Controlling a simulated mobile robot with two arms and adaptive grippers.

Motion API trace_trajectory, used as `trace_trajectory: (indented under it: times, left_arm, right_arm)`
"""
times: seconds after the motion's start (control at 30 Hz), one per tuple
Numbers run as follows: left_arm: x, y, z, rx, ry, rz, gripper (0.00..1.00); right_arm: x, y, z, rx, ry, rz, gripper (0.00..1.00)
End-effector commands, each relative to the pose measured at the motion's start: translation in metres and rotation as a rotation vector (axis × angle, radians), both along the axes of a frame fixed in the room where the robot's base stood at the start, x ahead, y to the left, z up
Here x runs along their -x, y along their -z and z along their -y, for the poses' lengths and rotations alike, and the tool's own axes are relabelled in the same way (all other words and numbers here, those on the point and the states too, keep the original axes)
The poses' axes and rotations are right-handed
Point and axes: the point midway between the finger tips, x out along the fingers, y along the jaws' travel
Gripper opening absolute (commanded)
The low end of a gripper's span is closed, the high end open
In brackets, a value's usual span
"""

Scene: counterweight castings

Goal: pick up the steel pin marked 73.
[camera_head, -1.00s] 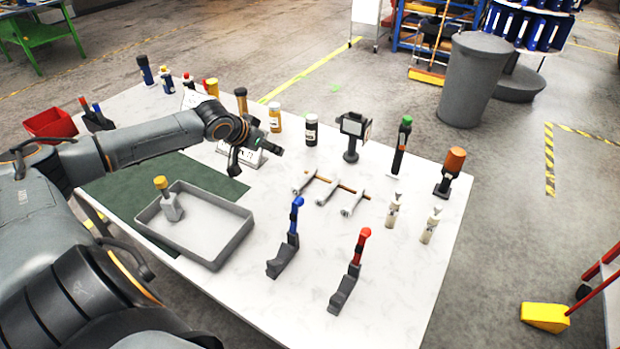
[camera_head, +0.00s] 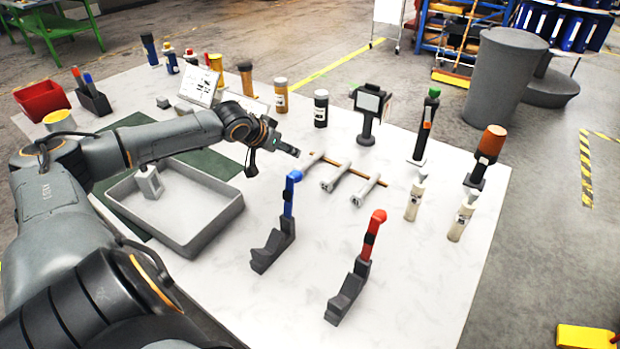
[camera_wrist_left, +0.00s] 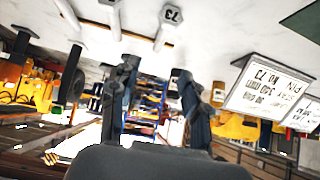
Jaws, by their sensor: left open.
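Three pale steel pins lie side by side on a thin wooden strip. The pin marked 73 (camera_wrist_left: 170,16) shows its number upside down at the top of the left wrist view. It appears to be the leftmost pin (camera_head: 313,159) in the head view, where I cannot read its number. The middle pin (camera_head: 335,177) and the right pin (camera_head: 365,190) lie beside it. My left gripper (camera_head: 275,161) is open and empty, just left of the pin marked 73 and apart from it. Its two fingers are spread in the left wrist view (camera_wrist_left: 153,70). My right gripper is not in view.
A sign reading pin no 73 (camera_wrist_left: 268,87) stands near my gripper. A grey tray (camera_head: 222,217) lies below my arm. A blue-topped tool (camera_head: 288,205) and a red-topped tool (camera_head: 368,240) stand in front of the pins. A small screen (camera_head: 369,103) stands behind them.

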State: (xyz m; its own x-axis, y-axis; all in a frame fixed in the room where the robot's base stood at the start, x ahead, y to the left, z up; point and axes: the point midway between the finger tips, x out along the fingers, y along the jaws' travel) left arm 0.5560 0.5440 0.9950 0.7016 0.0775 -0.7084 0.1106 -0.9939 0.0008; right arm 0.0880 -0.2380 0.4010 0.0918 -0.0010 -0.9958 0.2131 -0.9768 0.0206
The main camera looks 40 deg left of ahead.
Motion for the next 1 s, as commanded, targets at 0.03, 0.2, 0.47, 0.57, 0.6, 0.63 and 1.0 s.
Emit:
trace_trajectory:
  times: [0.03, 0.2, 0.47, 0.57, 0.6, 0.63, 1.0]
  left_arm:
    - [0.0, 0.013, 0.0, -0.002, 0.0, 0.001, 0.46]
    - [-0.004, 0.02, -0.002, 0.003, -0.004, 0.004, 0.46]
    - [-0.033, 0.046, -0.004, 0.008, -0.004, 0.005, 0.46]
    - [-0.046, 0.059, -0.004, 0.006, -0.002, 0.004, 0.46]
    - [-0.05, 0.064, -0.006, 0.004, -0.003, 0.003, 0.46]
    - [-0.053, 0.066, -0.006, 0.005, -0.004, 0.004, 0.46]
    - [-0.074, 0.086, -0.009, 0.003, -0.001, 0.001, 0.46]
  right_arm:
    - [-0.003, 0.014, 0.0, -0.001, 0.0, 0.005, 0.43]
    - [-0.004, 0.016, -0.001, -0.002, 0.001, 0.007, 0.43]
    - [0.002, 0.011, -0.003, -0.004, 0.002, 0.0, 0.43]
    - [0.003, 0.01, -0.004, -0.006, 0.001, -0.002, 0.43]
    - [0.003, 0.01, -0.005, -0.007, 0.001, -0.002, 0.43]
    - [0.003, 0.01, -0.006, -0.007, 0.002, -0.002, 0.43]
    - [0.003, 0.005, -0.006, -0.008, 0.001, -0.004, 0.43]
